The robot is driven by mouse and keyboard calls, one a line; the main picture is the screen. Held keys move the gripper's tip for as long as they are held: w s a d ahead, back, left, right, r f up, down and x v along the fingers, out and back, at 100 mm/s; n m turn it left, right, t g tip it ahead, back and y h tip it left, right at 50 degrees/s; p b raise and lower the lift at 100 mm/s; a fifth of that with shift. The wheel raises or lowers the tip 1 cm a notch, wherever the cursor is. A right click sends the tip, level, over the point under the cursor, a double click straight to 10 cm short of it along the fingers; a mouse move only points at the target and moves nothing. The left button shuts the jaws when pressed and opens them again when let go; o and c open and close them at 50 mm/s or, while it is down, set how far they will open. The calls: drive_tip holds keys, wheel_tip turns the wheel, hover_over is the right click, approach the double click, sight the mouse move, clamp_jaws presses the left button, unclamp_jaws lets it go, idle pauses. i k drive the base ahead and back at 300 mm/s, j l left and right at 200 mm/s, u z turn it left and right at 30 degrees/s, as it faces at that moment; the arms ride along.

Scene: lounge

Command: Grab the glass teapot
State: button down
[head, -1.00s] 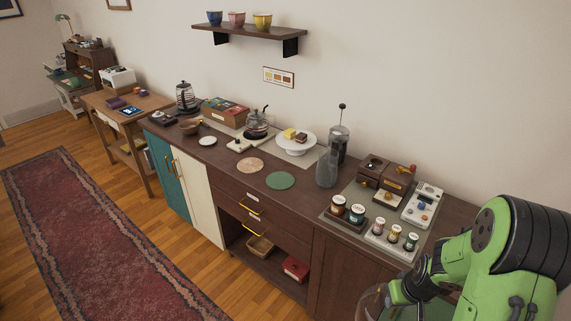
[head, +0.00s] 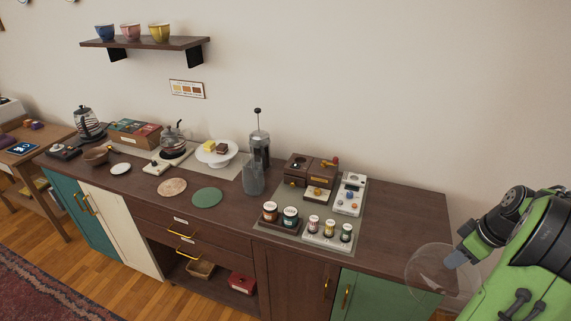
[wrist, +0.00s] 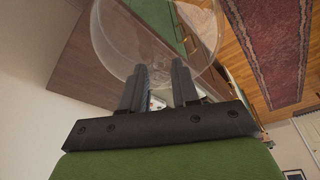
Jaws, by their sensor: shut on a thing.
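My gripper (head: 452,260) is at the right of the head view, in front of the counter's right end. It is shut on a clear round glass vessel (head: 424,271), held in the air. In the wrist view the two dark fingers (wrist: 158,78) meet the vessel's near side, and its clear round body (wrist: 120,35) fills the top middle. I see no spout or handle on it. A glass teapot (head: 174,143) with a dark handle stands on a small burner at the counter's back left, well away from my gripper.
The counter (head: 405,210) has bare room at its right end. A grey glass carafe (head: 253,180), a French press (head: 260,148), a white cake stand (head: 216,155) and several jars on trays stand along it. A wall shelf (head: 145,43) hangs above.

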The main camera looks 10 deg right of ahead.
sight(174, 145)
drive_tip(key=i, duration=0.85)
